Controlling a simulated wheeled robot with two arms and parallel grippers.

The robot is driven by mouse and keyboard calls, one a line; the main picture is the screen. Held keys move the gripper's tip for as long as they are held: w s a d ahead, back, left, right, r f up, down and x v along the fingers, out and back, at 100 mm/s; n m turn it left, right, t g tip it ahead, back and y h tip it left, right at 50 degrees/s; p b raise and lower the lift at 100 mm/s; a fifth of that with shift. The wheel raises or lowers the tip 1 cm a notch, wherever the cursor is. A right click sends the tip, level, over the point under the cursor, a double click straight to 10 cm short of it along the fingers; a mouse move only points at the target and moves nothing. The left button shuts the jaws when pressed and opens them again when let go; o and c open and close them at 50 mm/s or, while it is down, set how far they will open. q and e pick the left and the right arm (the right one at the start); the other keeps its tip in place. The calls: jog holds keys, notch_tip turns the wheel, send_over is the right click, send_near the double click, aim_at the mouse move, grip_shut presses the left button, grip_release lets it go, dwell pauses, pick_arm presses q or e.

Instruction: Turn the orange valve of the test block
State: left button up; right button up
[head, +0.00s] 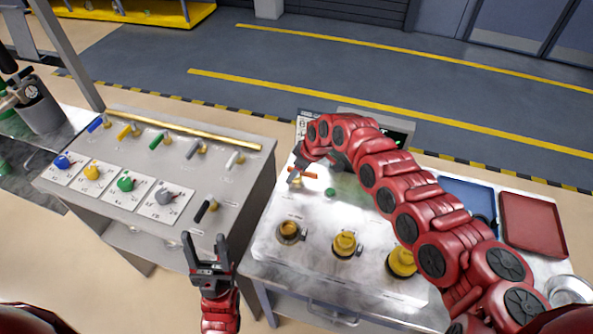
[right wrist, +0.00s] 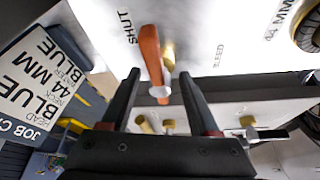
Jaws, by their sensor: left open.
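The orange valve (head: 305,174) is a lever on the far left part of the pale test block (head: 268,240). In the right wrist view the orange lever (right wrist: 151,58) stands by a brass stem, with SHUT printed to its left. My right gripper (right wrist: 158,76) is open; its dark fingers stand apart on either side of the lever's pale end, with gaps showing. In the head view my right arm arches over the block and partly hides it. My left gripper (head: 207,255) is open and empty, in front of the gap between the two benches.
A grey bench (head: 225,165) at left carries several coloured levers and knobs. Brass and yellow fittings (head: 345,243) stand on the block's near part. A job card (right wrist: 35,75) is beside the block. A blue tray (head: 465,194), red tray (head: 532,222) and metal bowl (head: 570,289) are at right.

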jog(key=b+v, duration=0.2)
jog(key=v, duration=0.4)
jog(key=shift+w+d, duration=0.1)
jog(key=shift+d, duration=0.05)
jog(key=b+v, duration=0.3)
jog(key=v, duration=0.8)
jog(key=shift+r, duration=0.2)
dwell(0.4)
